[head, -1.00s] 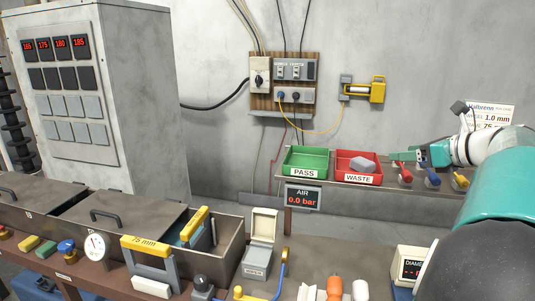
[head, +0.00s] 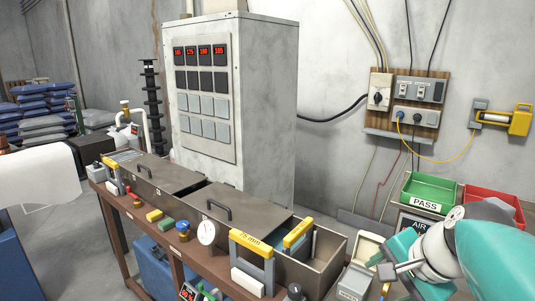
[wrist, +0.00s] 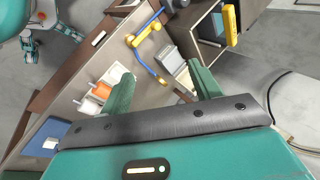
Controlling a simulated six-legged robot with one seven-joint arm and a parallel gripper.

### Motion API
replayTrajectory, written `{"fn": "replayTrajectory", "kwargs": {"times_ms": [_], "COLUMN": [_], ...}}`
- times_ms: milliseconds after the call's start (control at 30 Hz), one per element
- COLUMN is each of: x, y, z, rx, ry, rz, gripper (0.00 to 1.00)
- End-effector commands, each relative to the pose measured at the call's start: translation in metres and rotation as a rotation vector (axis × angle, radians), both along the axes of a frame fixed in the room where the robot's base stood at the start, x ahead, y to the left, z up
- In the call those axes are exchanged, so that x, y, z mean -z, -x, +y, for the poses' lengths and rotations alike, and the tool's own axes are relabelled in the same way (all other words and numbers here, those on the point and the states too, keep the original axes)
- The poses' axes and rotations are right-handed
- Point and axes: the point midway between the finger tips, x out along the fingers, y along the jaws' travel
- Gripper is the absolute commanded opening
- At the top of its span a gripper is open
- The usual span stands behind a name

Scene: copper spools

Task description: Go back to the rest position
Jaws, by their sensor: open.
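My gripper shows in the wrist view (wrist: 163,90) with its two green fingers spread apart and nothing between them. It hangs above the bench, with bench items beyond the fingers. In the head view my teal and white arm reaches in from the right edge. Its end is at the lower right, in front of the bench and below the green PASS bin (head: 430,191). The fingertips are hard to make out there. No object is held.
A red bin (head: 490,199) is partly hidden by my arm. A bench with lidded metal troughs (head: 237,210) and a yellow-handled 75 mm frame (head: 252,262) runs along the front. A grey cabinet (head: 265,105) stands behind. Open floor shows at the left.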

Motion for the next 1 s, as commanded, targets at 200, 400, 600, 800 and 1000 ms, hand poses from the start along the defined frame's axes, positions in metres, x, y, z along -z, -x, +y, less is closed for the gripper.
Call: {"fn": "replayTrajectory", "kwargs": {"times_ms": [200,400,600,800,1000], "x": [0.038,0.061,0.066,0.065,0.065], "y": [0.044,0.068,0.072,0.072,0.072], "z": [0.056,0.075,0.077,0.077,0.077], "rx": [-0.529,-0.861,-0.931,-0.927,-0.925], "ry": [0.393,0.642,0.697,0.694,0.693], "rz": [-0.034,-0.067,-0.073,-0.073,-0.073], "gripper": [0.63,0.63,0.63,0.63,0.63]}}
